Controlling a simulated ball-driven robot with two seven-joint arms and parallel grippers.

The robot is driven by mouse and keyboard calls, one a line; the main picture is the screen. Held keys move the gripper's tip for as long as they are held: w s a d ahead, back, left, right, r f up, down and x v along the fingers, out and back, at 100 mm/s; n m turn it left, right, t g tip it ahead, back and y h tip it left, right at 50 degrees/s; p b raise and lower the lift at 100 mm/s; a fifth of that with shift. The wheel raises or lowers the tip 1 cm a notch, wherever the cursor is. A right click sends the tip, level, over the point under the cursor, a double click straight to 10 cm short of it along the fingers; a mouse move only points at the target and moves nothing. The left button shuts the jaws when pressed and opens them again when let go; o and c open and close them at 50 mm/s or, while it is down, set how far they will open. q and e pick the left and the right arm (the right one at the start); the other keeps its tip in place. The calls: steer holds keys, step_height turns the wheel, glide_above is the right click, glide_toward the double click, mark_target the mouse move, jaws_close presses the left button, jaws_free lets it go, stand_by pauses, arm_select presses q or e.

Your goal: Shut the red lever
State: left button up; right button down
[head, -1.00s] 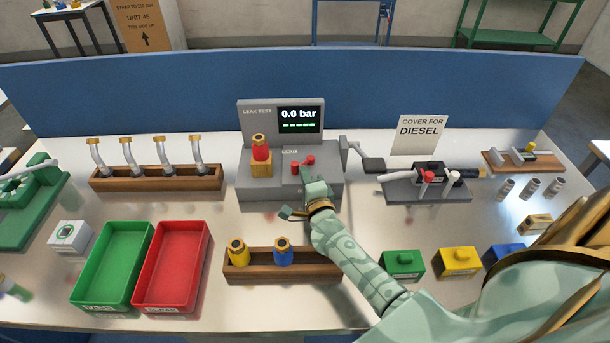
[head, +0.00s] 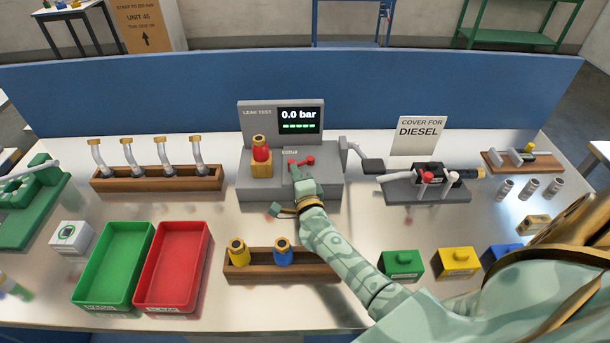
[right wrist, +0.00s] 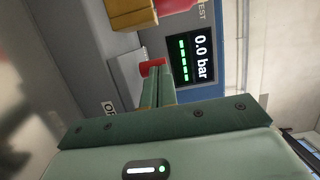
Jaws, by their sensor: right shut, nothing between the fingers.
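A grey leak test unit (head: 325,190) stands at the back middle of the bench, its screen reading 0.0 bar. On its top are two red lever parts, a left one (head: 292,163) and a right one (head: 310,160); whether they join is hidden. My right gripper (head: 298,176) is shut and empty, its tips right at the left red part. In the right wrist view the shut fingers (right wrist: 158,82) point at a red part (right wrist: 152,67), seeming to touch or nearly touch it. My left gripper is out of view.
A red-topped piece (head: 260,150) stands on the unit left of the lever. A grey fixture (head: 400,192) with a red knob (head: 428,177) stands to the right. A wooden rack (head: 310,268) with yellow and blue pieces lies in front, near my right forearm. Green and red trays (head: 205,235) are at left.

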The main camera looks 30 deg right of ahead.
steer(key=shift+w+a, duration=0.25)
steer(key=shift+w, duration=0.35)
steer(key=shift+w+a, duration=0.2)
steer(key=shift+w, duration=0.4)
